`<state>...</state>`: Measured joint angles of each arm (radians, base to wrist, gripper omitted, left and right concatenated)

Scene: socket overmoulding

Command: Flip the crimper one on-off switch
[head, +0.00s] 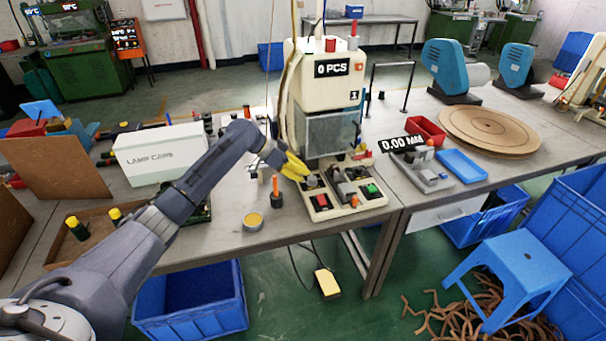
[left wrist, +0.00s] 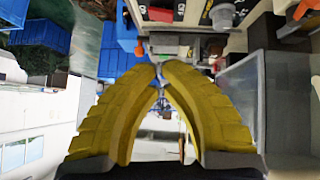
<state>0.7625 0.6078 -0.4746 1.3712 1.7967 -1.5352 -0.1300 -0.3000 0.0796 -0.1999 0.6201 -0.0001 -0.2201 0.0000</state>
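Crimper one (head: 325,88) is a cream machine marked "0 PCS" and "1", standing on the bench. Its base (head: 344,208) carries a red switch (head: 321,201) in a dark frame at the front left and a green one (head: 371,190) at the right. I cannot tell for sure which is the on-off switch. My left gripper (head: 298,170) has yellow fingers, just above the left rear of the base, apart from the red switch. In the left wrist view its fingertips (left wrist: 160,67) come together with nothing visible between them. My right gripper is not in view.
A white lamp caps box (head: 160,153) stands left of the crimper. An orange-handled tool (head: 276,188) and a round yellow-topped tin (head: 252,221) lie near the base. A gauge (head: 421,170), a red bin (head: 426,130) and a blue tray (head: 461,165) sit to the right.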

